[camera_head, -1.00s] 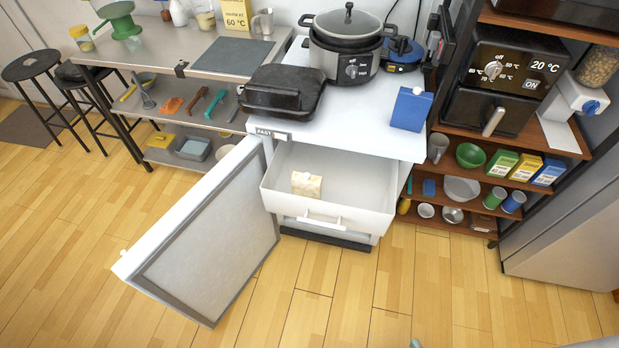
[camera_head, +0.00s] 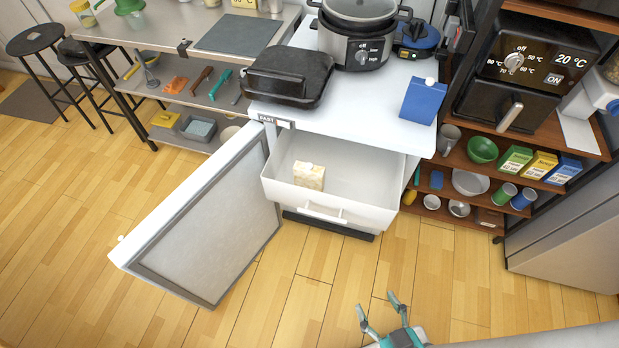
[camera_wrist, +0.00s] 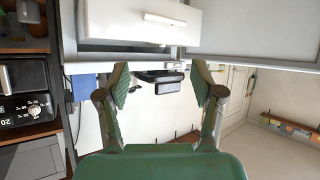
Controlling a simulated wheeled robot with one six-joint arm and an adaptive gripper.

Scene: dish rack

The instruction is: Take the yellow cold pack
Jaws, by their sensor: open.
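A small pale yellow, frosty-looking pack (camera_head: 309,176) sits inside the pulled-out white drawer (camera_head: 330,206), towards its left side. I take it for the cold pack. The drawer belongs to the white freezer unit, whose door (camera_head: 200,225) hangs open to the left. My gripper (camera_head: 376,304) is at the bottom of the head view, in front of and below the drawer, well apart from the pack. In the wrist view my gripper (camera_wrist: 160,72) is open with nothing between its fingers. That view shows the drawer front and handle (camera_wrist: 165,19), but not the pack.
A black press (camera_head: 287,75), a pressure cooker (camera_head: 357,48) and a blue box (camera_head: 422,101) stand on the unit's top. A shelf with an oven (camera_head: 515,75), bowls and boxes stands close on the right. The wooden floor before the drawer is clear.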

